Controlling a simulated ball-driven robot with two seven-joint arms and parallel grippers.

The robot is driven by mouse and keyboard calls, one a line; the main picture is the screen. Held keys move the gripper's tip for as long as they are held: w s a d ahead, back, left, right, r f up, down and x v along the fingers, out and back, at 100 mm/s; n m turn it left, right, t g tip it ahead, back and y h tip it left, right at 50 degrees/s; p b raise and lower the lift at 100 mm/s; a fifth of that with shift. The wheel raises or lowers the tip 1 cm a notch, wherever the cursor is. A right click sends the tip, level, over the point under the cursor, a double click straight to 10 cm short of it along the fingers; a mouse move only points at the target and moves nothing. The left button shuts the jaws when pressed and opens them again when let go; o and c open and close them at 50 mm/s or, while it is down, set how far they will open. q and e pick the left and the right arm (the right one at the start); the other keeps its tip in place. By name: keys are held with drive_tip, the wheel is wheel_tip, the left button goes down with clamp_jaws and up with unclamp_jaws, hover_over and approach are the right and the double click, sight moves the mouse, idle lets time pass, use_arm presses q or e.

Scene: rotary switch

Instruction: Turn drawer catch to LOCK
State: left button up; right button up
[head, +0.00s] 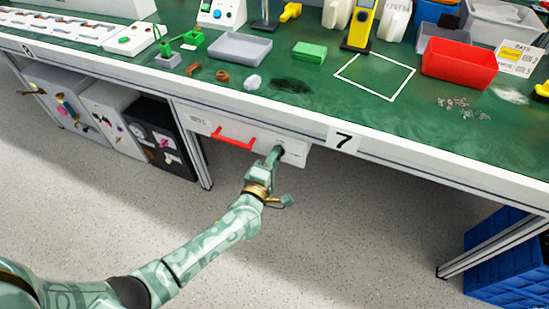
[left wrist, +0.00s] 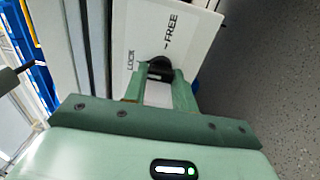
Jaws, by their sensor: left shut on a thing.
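The white drawer (head: 213,128) with a red handle (head: 233,138) hangs under the front edge of the workbench. Its dark catch knob is at the drawer's right end. My left gripper (head: 273,160) is at that end, shut on the catch. In the left wrist view, the fingers of the left gripper (left wrist: 158,84) close around the black catch knob (left wrist: 158,68). The words LOCK and FREE are printed on the white drawer front (left wrist: 150,30) beside the knob. The fingers hide part of the knob, so I cannot tell exactly which mark it points to. My right gripper is not in view.
The green workbench top (head: 330,120) above holds a red bin (head: 460,66), a grey tray (head: 240,48) and a green block (head: 309,51). Cabinets (head: 110,120) stand under the bench at left, a blue crate (head: 510,270) at lower right. The floor in front is clear.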

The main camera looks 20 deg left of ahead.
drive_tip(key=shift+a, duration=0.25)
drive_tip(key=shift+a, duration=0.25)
use_arm(q)
drive_tip(key=o, duration=1)
drive_tip(key=s+p, duration=0.4)
drive_tip(key=s, duration=1.2)
drive_tip(key=shift+s+a+p, duration=0.2)
drive_tip(key=shift+a+p, duration=0.15)
drive_tip(key=shift+p, duration=0.05)
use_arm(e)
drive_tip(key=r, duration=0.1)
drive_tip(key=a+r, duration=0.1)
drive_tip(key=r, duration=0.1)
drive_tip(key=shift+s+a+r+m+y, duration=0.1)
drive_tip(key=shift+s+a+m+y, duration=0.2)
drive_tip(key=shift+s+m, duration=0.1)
